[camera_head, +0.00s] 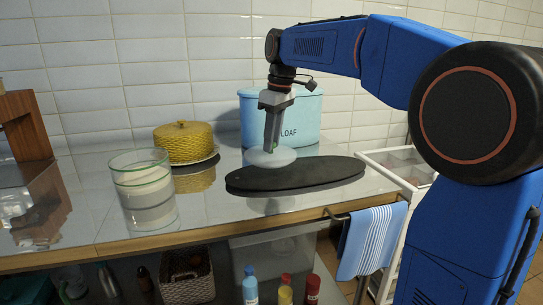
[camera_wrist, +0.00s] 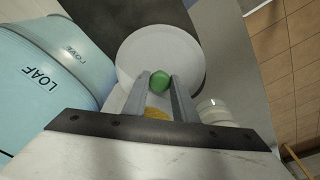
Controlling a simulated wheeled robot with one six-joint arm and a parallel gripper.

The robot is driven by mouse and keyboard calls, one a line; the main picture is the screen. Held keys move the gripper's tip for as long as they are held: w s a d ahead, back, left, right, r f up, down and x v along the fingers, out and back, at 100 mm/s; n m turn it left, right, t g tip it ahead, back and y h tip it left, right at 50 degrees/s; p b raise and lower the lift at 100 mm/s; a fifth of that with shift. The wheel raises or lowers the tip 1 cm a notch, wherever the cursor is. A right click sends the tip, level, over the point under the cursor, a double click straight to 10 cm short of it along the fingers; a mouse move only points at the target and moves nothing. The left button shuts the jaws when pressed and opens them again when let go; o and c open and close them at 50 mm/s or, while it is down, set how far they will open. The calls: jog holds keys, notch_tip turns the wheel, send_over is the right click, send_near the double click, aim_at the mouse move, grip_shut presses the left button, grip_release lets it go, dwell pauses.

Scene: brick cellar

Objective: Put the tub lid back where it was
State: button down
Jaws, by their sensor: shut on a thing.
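My gripper (camera_head: 272,147) is shut on the green knob (camera_wrist: 160,82) of a pale round lid (camera_head: 262,158). The lid hangs level below the fingers, at the back edge of a dark oval board; I cannot tell how high it is held. The lid also fills the middle of the wrist view (camera_wrist: 190,58). A clear glass tub (camera_head: 143,190) with whitish layers inside stands on the counter to the left, with an open-looking rim. A small part of what looks like this tub shows beside the fingers in the wrist view (camera_wrist: 213,108).
The dark oval board (camera_head: 310,176) lies below and in front of the lid. A blue LOAF bin (camera_head: 305,117) stands close behind my gripper. A yellow woven dome (camera_head: 186,142) sits behind the tub. The glossy counter (camera_head: 213,213) between tub and board is clear.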

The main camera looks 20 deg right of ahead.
aim_at(272, 153)
jog(key=shift+f, duration=2.3)
jog(key=shift+f, duration=0.15)
jog(key=c, duration=1.4)
grip_release()
jog(key=shift+c, duration=0.2)
notch_tip(272, 153, up, 12)
jog(key=s+d, duration=0.1)
jog(key=shift+s+d, duration=0.15)
